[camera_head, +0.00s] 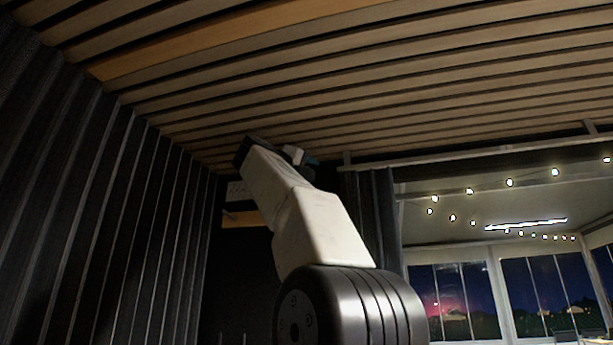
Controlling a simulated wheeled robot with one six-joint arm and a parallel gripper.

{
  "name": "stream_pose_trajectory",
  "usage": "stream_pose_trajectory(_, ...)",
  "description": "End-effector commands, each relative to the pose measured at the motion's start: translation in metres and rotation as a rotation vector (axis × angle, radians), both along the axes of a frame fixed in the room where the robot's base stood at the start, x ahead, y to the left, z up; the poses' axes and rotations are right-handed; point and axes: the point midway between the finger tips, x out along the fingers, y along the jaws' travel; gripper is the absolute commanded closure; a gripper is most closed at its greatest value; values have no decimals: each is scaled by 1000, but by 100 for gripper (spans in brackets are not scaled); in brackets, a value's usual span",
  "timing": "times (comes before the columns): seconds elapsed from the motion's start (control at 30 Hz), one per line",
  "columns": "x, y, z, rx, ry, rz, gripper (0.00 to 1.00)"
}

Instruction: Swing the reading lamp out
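My arm rises from the bottom middle, with a dark round joint below and white links above, and leans up and to the left towards the back corner. Its far end shows near the ceiling as dark parts with a small white and teal piece. My gripper (305,157) seems to be there, mostly hidden behind my own links, and I cannot tell whether its fingers are open or shut. I cannot make out the reading lamp; the arm covers part of the back corner.
The slatted wood ceiling (360,75) is close above my arm's end. A dark ribbed curtain or wall (90,200) fills the left. A wooden ledge (240,219) sits in the back corner. A dark curtain (376,210) hangs beside the wide opening with string lights (510,182) on the right.

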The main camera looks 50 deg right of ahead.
Motion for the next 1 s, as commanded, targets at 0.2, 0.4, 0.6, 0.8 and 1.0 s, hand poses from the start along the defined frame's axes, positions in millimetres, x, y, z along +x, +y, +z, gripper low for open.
stream_pose_trajectory(0.2, 0, 4, 0, -1, 0, 1, 37)
stream_pose_trajectory(0.4, -2, 33, -5, -1, 0, 5, 37)
stream_pose_trajectory(0.6, -4, 64, -11, 0, 1, 4, 37)
stream_pose_trajectory(0.8, -6, 77, -13, 0, -1, 1, 37)
stream_pose_trajectory(1.0, -6, 77, -13, 0, 0, 0, 37)
